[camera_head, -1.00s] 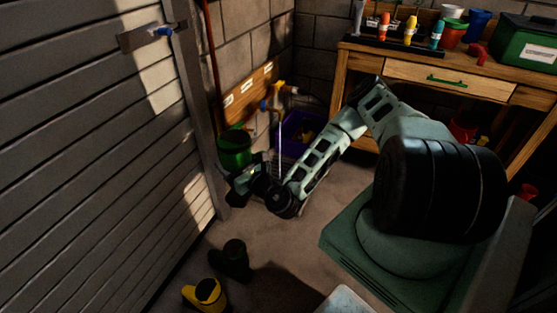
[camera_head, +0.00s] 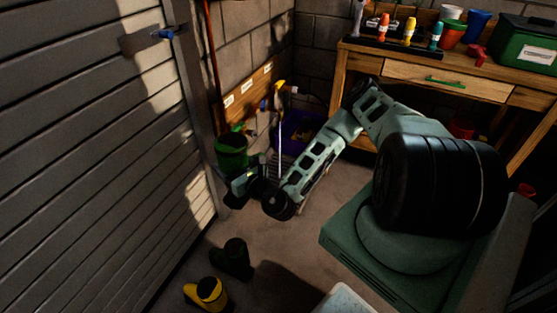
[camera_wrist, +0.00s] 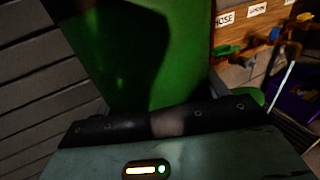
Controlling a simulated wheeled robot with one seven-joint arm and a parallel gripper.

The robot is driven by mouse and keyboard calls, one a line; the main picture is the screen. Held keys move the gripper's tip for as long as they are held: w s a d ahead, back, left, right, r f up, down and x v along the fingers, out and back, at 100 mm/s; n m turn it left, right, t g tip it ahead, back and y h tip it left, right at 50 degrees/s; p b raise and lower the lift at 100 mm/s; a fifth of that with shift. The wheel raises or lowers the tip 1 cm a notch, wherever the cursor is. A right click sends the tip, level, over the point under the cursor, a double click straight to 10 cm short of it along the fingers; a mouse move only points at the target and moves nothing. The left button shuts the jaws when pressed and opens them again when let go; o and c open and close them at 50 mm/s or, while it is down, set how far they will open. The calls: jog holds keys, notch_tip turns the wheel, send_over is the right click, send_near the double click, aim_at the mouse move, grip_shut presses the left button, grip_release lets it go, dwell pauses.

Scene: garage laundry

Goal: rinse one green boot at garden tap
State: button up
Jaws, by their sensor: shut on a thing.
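The green boot (camera_head: 231,152) is at the wall end of my arm, beside the metal door post. It fills the middle of the wrist view (camera_wrist: 150,75), with a dark shadow across it. My gripper (camera_head: 238,184) is shut on it; the fingertips are hard to make out. A row of taps is on a labelled wooden board (camera_head: 247,90); one has a yellow handle (camera_head: 279,85). A thin pale water stream (camera_head: 280,130) falls to the right of the boot, apart from it in the picture. In the wrist view the stream (camera_wrist: 283,84) is also to the right.
A dark boot (camera_head: 234,258) and a yellow boot (camera_head: 207,294) stand on the floor in front. A purple crate (camera_head: 303,138) sits behind the stream. A wooden workbench (camera_head: 435,75) is at back right, and a slatted door (camera_head: 80,160) closes off the left.

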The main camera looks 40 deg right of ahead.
jog(key=shift+s+d+r+p, duration=0.1)
jog(key=shift+d+r+p, duration=0.05)
jog(key=shift+d+p, duration=0.45)
jog(key=shift+p, duration=0.05)
jog(key=shift+a, duration=0.1)
jog(key=shift+a+p, duration=0.5)
jog(key=shift+p, duration=0.25)
jog(key=shift+d, duration=0.15)
jog(key=shift+d+p, duration=0.45)
jog(key=shift+p, duration=0.15)
jog(key=shift+a, duration=0.2)
